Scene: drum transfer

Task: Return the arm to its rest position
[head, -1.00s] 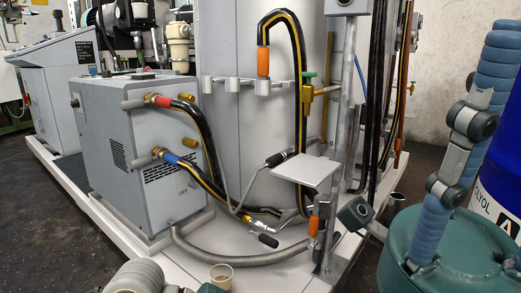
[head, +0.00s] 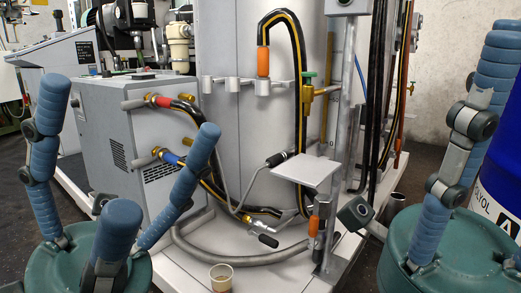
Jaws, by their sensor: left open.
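My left gripper (head: 130,150) stands at the lower left of the head view. Its blue segmented fingers point up and are spread apart, with nothing between them. Its green palm is cut by the bottom edge. It stands in front of the grey cabinet and hides part of its front and the platform. My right gripper (head: 440,200) is at the right edge, cut by the frame.
A grey cabinet (head: 120,120) with red- and blue-marked hoses stands behind my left gripper. A striped hose with an orange grip (head: 263,62) hangs in the middle. A small cup (head: 221,276) is at the bottom. A blue drum (head: 500,170) stands behind my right gripper.

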